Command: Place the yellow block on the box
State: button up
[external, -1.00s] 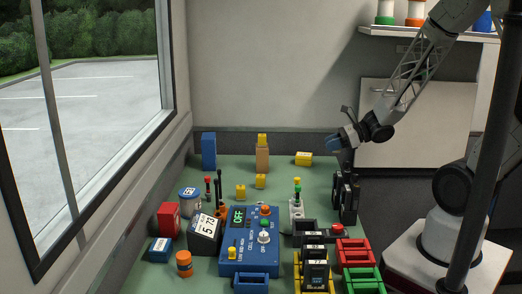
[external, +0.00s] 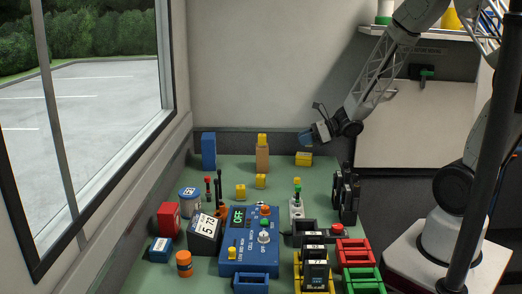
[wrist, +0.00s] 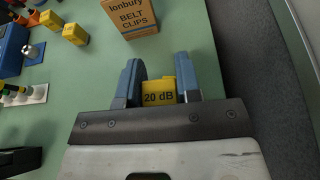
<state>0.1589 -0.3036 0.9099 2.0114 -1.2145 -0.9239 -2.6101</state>
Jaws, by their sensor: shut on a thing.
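A yellow block marked "20 dB" (wrist: 159,92) sits between the two blue fingers of my gripper (wrist: 160,85) in the wrist view. My gripper is shut on it. In the external view the yellow block (external: 303,159) is at the back right of the green table, directly below my gripper (external: 306,140); whether it touches the table is unclear. The orange-brown belt clips box (external: 262,158) stands upright to its left, with another small yellow block (external: 262,138) on top. The box also shows in the wrist view (wrist: 143,15), its top cut off.
A blue upright block (external: 208,150) stands at the back left. Two small yellow blocks (external: 241,191) (external: 260,181) lie in front of the box. A blue control box (external: 249,255), black modules (external: 345,192) and coloured trays (external: 353,251) fill the front.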

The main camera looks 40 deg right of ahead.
aim_at(302, 154)
jog(key=shift+w, duration=0.9)
jog(key=shift+f, duration=0.15)
jog(key=shift+f, duration=1.7)
jog(key=shift+f, duration=0.15)
jog(key=o, duration=0.9)
jog(key=shift+r, duration=0.2)
jog(key=shift+s+d+r, duration=0.2)
jog(key=shift+s+d, duration=0.05)
jog(key=shift+v, duration=5.6)
